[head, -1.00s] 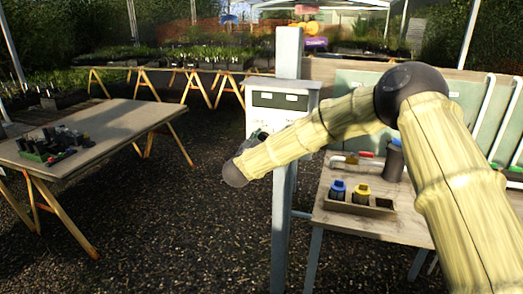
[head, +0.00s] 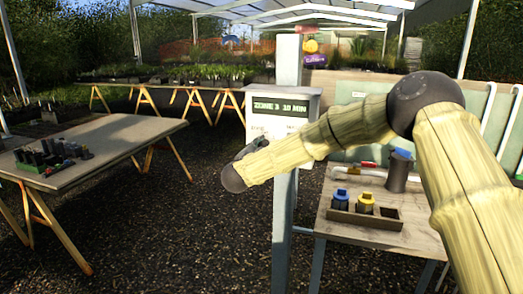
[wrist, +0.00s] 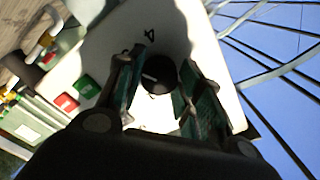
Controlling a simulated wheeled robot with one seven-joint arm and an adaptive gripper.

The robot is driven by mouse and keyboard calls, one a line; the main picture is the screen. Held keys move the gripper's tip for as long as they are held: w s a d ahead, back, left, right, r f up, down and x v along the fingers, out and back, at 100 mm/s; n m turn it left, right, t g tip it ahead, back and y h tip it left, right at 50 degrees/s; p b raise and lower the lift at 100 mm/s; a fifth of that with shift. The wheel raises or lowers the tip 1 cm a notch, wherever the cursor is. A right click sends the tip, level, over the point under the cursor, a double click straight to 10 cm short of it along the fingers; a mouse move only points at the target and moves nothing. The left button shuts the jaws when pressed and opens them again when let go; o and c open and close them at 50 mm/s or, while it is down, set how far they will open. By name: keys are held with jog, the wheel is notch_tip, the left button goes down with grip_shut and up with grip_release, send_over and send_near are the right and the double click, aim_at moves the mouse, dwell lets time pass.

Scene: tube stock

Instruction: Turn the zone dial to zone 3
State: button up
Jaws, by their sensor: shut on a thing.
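The white control box (head: 306,101) stands on a grey post in the head view. Its dark display (head: 280,106) is lit and appears to read "ZONE 3 10 MIN". The zone dial (wrist: 158,75) is a round black knob with a pale pointer mark, on the white panel in the wrist view. A printed 4 shows above it; other numbers are mostly hidden. My gripper (wrist: 160,83) has a finger on each side of the dial and is shut on it.
A red button (wrist: 66,103) and a green button (wrist: 86,87) sit on the panel left of my fingers. In the head view, a bench (head: 388,235) with a tray of blue- and yellow-topped parts stands right of the post. A table (head: 110,150) stands at left, with open gravel between.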

jog(key=o, duration=1)
jog(key=shift+o, duration=0.2)
jog(key=v, duration=1.2)
